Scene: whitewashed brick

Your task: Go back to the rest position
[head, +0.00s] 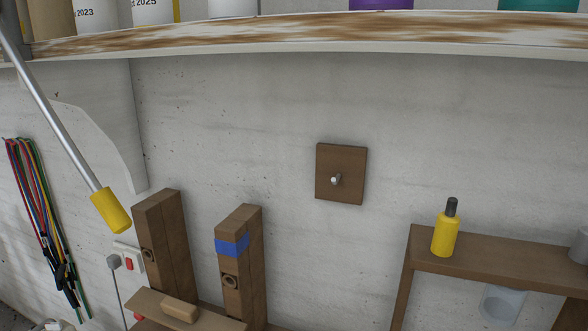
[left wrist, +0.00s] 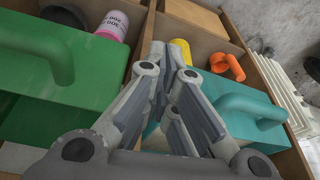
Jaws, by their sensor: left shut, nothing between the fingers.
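My left gripper (left wrist: 168,58) shows in the left wrist view, with its grey fingers drawn together and nothing between them. It is over a wooden crate with compartments (left wrist: 137,50). A green block with a handle (left wrist: 75,95) lies to its left, and a teal block with a handle (left wrist: 245,105) lies to its right. The fingers hide part of the crate. Neither gripper shows in the head view. My right gripper is not in view.
In the head view a shelf (head: 300,40) crosses the top. A yellow-handled rod (head: 70,130) hangs at left. Two wooden posts (head: 165,245) stand below. A yellow bottle (head: 446,235) stands on a wooden rack (head: 490,258). Bare wall (head: 240,120) lies between.

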